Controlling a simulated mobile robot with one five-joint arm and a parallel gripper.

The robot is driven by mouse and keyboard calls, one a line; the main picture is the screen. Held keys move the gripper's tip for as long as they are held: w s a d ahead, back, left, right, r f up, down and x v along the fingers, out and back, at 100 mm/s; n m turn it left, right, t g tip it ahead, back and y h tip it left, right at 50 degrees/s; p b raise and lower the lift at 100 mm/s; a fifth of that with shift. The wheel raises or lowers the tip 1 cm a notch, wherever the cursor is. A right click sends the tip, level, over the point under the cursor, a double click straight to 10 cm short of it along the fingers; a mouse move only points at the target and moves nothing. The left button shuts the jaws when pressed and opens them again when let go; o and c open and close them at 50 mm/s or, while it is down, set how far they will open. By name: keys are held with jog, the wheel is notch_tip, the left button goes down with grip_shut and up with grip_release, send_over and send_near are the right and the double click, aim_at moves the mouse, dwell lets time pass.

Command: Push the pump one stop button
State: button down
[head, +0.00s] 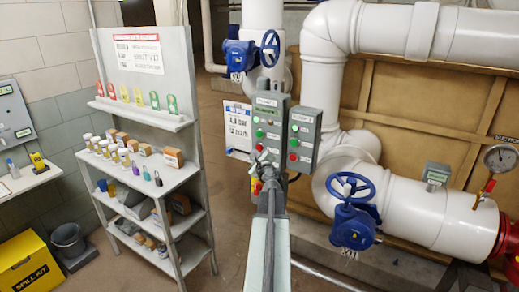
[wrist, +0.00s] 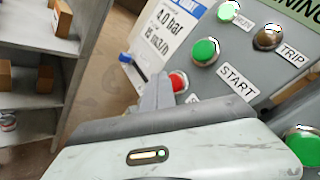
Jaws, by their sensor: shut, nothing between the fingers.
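A larger grey control box (head: 267,122) with lamps and buttons hangs left of a smaller grey box (head: 302,140); their top labels are too small to read surely. In the wrist view the larger box has a green button (wrist: 206,51) labelled START and, below it, a red button (wrist: 180,81). The label beside the red button is mostly hidden. My gripper (head: 262,158) is shut and empty in front of the larger box's lower part. In the wrist view its fingertips (wrist: 164,84) overlap the red button's left side; I cannot tell whether they touch it.
A blue handwheel valve (head: 352,212) on white pipes stands at the right, another (head: 243,55) behind the boxes. A shelf unit (head: 150,182) with small goods stands left. A white notice (head: 238,128) hangs beside the larger box. Bare floor lies between shelf and boxes.

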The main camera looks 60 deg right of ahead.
dwell(0.3)
jog(key=shift+d, duration=0.4)
jog(key=shift+d, duration=0.45)
dwell(0.5)
dwell(0.4)
jog(key=shift+a, duration=0.85)
jog(key=a, duration=0.5)
dwell(0.6)
